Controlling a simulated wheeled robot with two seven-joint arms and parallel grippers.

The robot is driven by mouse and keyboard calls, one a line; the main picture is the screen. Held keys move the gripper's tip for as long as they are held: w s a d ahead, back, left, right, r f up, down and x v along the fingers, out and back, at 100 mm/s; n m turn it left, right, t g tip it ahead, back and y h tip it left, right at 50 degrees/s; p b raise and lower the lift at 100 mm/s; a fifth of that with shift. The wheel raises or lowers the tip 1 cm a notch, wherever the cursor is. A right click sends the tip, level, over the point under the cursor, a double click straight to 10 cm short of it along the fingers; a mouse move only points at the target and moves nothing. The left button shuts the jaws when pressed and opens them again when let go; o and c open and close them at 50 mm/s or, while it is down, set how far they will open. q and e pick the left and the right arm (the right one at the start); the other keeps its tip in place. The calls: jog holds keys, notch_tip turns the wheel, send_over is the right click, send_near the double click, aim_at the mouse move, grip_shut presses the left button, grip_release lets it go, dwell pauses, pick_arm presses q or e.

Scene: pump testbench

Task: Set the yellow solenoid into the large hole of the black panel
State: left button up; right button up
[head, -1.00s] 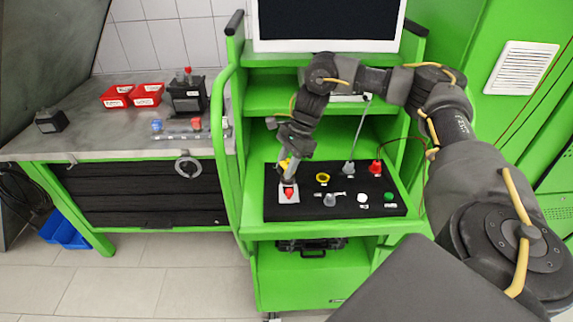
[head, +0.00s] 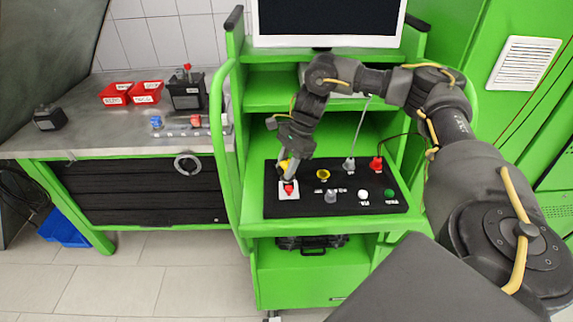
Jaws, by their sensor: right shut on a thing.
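The black panel (head: 345,208) lies on the green cart's shelf. My right gripper (head: 287,176) reaches down over its back left part and is shut on a small yellow thing (head: 284,166), apparently the yellow solenoid, mostly hidden by the fingers. It is just behind and above a red button on a pale square plate (head: 289,195). I cannot tell whether the held thing touches the panel. A round yellow part (head: 323,174) sits on the panel right of the gripper. The large hole cannot be made out. My left gripper is not in view.
The panel also bears a grey knob (head: 330,196), a white button (head: 363,194), a green button (head: 389,194), a grey plug (head: 349,164) and a red plug (head: 376,163) with cables. Left, a workbench (head: 90,135) holds red bins (head: 146,92).

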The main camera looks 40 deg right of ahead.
jog(key=shift+f, duration=0.25)
jog(key=o, duration=0.9)
jog(key=shift+o, duration=0.6)
jog(key=o, duration=0.3)
jog(key=shift+r, duration=0.15)
jog(key=shift+r+p, duration=2.9)
jog(key=shift+r, duration=1)
